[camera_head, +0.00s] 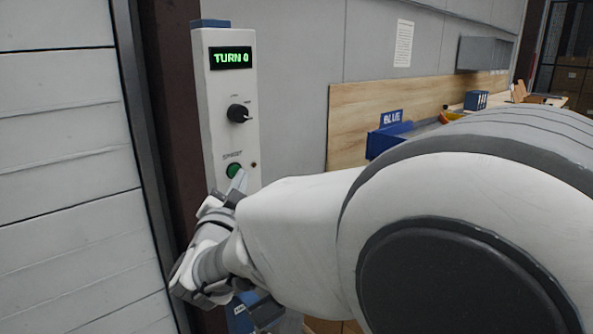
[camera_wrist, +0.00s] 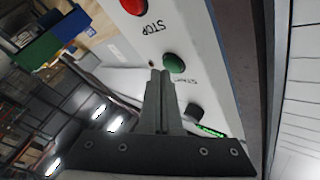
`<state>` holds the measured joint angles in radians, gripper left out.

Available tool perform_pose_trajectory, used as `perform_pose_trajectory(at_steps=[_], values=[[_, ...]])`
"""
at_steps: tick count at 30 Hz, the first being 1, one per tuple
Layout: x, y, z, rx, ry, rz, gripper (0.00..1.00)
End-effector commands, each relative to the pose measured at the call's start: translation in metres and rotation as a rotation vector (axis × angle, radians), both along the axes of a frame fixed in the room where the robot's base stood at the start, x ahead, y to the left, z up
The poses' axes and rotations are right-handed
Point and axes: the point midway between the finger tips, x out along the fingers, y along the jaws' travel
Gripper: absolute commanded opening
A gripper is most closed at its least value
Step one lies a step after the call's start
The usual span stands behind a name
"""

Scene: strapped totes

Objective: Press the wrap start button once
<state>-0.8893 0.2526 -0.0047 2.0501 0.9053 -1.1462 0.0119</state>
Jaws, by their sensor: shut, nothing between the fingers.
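The wrap start button is a green round button (camera_head: 233,170) on the front of a white control post (camera_head: 228,140). It also shows in the wrist view (camera_wrist: 174,63) beside lettering that seems to read START. My gripper (camera_head: 240,180) is shut and empty, its fingertips just below the green button in the head view. In the wrist view the closed fingertips (camera_wrist: 161,73) appear close beside the button; I cannot tell whether they touch it. The post's display (camera_head: 231,58) reads TURN 0 in green.
A black knob (camera_head: 238,113) sits above the green button. A red STOP button (camera_wrist: 134,5) shows at the wrist view's top edge. A dark column and white panelled door (camera_head: 60,180) stand left.

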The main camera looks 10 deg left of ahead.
Motion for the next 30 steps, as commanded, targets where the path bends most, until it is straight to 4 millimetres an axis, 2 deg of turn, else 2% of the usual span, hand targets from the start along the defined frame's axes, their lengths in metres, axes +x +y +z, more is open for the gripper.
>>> perform_pose_trajectory(at_steps=[30], values=[[0.005, 0.0054, 0.0003, 0.0, 0.0, 0.0, 0.0]])
